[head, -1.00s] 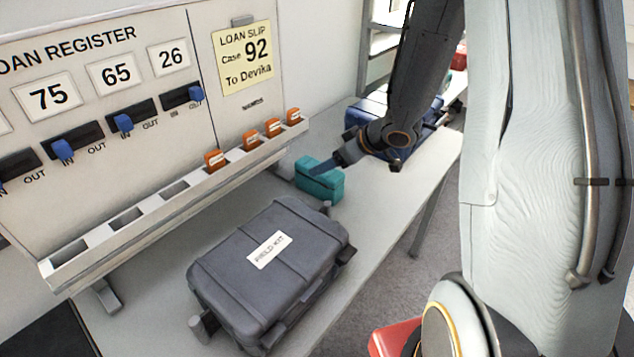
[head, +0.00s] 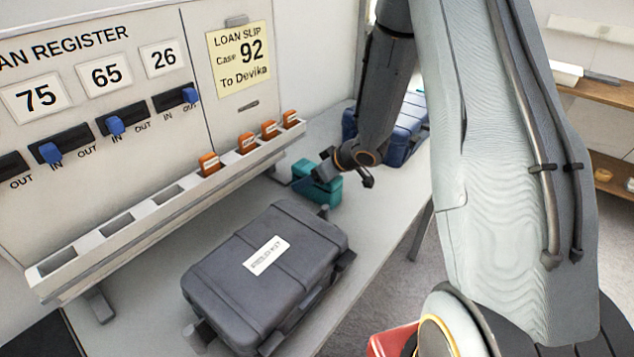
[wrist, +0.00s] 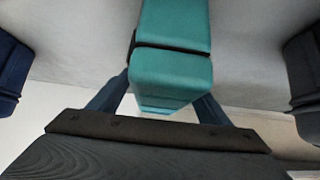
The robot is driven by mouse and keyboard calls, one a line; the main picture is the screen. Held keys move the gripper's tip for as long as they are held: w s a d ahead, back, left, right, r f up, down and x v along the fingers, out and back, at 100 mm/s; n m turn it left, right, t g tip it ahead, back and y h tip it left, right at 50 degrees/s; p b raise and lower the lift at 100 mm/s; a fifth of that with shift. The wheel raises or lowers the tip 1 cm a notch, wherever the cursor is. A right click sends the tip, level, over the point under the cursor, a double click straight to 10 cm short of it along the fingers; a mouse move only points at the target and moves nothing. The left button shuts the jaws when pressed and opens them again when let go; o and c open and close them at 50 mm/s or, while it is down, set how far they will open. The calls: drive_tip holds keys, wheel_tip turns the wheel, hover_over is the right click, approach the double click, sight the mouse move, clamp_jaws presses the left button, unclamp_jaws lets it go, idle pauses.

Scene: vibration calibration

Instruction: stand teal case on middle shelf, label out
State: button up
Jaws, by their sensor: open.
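The teal case (head: 324,190) is on the table, beyond the grey case and beside the far end of the slotted rail. My gripper (head: 318,172) is over it and hides part of its top. In the wrist view the teal case (wrist: 173,72), with a dark band across it, lies between my two open, dark blue fingers. I cannot tell whether they touch it. No label shows on its visible faces. Brown shelves (head: 603,98) stand at the right edge of the head view, partly cut off; I cannot tell which is the middle one.
A grey case (head: 310,250) labelled "Field kit" lies nearer on the table. A blue case (head: 408,125) stands behind my arm. The rail (head: 130,228) under the register board holds several orange tags. A red object (head: 392,341) is low in front. Upper shelf holds white items.

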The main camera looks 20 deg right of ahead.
drive_tip(key=shift+w+a+f, duration=0.15)
drive_tip(key=shift+f, duration=0.05)
drive_tip(key=shift+c, duration=0.4)
drive_tip(key=c, duration=1.4)
drive_tip(key=shift+c, duration=0.8)
drive_tip(key=shift+r, duration=0.15)
